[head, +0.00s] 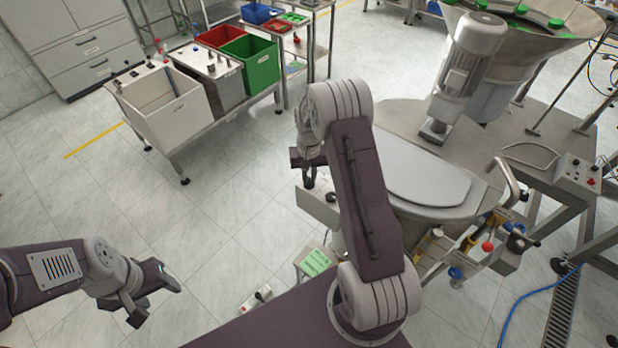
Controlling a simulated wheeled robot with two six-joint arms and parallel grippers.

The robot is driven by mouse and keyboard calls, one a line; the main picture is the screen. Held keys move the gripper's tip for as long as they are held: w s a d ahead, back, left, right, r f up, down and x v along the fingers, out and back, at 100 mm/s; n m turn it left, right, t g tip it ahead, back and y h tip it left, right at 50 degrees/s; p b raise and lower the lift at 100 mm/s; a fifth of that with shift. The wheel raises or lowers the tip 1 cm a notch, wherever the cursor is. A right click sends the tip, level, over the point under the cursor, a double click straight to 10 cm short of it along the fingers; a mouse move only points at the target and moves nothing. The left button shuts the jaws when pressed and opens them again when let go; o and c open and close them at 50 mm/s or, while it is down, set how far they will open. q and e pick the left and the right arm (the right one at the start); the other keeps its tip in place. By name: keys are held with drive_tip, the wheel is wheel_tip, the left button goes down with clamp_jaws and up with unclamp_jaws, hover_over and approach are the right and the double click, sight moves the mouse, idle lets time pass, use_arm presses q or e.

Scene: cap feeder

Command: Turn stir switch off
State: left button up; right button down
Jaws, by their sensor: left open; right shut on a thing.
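A grey box (318,206) sticks out at the left side of the round machine, with a small dark knob (331,197) on its top. My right gripper (309,183) points down at this box, left of the knob. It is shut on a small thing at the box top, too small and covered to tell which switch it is. My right arm hides part of the box and the machine. My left gripper (155,298) is open and empty at the lower left, over the floor. No label reading "stir" can be read.
A control box (578,172) with several knobs stands on the right bench. A motor (468,70) stands by the steel bowl. A lid (428,180) covers the machine. A white bin (170,108), red bin and green bin (252,62) stand upper left. The left floor is clear.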

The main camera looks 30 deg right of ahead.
sight(309, 180)
drive_tip(key=shift+w+d+r, duration=0.1)
drive_tip(key=shift+w+r, duration=0.1)
drive_tip(key=shift+w, duration=0.1)
drive_tip(key=c, duration=1.6)
unclamp_jaws()
drive_tip(key=shift+o, duration=0.7)
drive_tip(key=shift+s+f, duration=0.1)
wheel_tip(309, 180, up, 9)
drive_tip(key=b, duration=0.1)
